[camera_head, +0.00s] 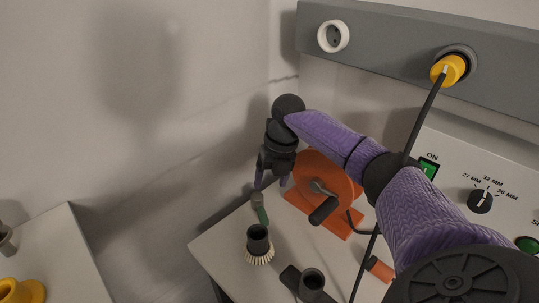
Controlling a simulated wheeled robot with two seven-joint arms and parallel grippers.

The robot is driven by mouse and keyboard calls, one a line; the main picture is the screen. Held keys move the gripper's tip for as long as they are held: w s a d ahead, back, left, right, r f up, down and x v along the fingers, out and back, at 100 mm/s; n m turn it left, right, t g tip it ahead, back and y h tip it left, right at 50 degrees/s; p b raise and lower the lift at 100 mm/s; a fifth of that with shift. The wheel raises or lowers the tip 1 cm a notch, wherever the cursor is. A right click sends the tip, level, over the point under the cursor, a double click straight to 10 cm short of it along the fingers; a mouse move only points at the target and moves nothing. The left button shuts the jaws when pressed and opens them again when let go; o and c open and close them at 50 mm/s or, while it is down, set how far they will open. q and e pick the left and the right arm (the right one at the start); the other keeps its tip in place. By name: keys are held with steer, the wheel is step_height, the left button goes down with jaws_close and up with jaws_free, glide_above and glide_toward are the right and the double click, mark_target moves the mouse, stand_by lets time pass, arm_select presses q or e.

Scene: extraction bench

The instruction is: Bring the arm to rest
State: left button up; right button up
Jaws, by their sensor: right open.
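My right arm, in a purple knitted sleeve, reaches in from the lower right of the head view. Its right gripper (270,182) points down with the fingers apart, above the back left part of the bench. I see nothing held between the fingers. An orange reel (322,176) with a black crank handle stands right beside the gripper, partly hidden by my arm. My left gripper is not in view.
A yellow plug (449,70) with a dark cable sits in the wall rail. A control panel (466,165) is behind my arm. Another table (62,240) is left, across a gap.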

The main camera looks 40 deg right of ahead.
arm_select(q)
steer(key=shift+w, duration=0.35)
